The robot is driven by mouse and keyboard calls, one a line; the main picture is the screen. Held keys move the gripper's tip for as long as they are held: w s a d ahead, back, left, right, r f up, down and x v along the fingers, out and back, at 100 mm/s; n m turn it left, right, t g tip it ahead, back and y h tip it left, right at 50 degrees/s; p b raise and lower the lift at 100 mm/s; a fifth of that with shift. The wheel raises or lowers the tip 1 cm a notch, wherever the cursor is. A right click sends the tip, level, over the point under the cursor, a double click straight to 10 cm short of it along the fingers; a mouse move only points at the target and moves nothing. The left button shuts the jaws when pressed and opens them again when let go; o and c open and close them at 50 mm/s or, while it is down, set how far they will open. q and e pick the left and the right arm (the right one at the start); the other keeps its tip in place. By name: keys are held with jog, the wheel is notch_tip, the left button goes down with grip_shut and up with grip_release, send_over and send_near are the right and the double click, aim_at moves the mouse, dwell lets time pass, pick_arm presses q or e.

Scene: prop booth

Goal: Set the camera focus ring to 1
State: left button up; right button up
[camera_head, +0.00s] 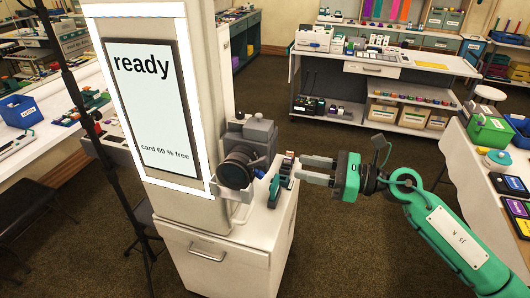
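A dark grey camera (258,131) stands on the white cabinet top, against the white pillar. Its black lens (237,170) points toward the front left, and the focus ring around it is too small to read any numbers or setting. My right gripper (304,170) comes in from the right, to the right of the camera and apart from the lens. Its two grey fingers are spread with a gap between them and nothing visible in it. My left gripper is not in view.
The pillar screen (155,110) reads "ready" and "card 60 % free". Small upright items (281,180) stand on the cabinet top (229,234) between camera and gripper. A thin black stand (82,100) is at left. Open floor (345,240) lies right of the cabinet.

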aim_at(267, 160)
jog(key=p+x, duration=0.4)
jog(key=x, duration=0.5)
jog(key=shift+a+r, duration=0.15)
jog(key=shift+w+a+p, duration=0.2)
jog(key=shift+a+p, duration=0.2)
jog(key=shift+a, duration=0.15)
grip_shut()
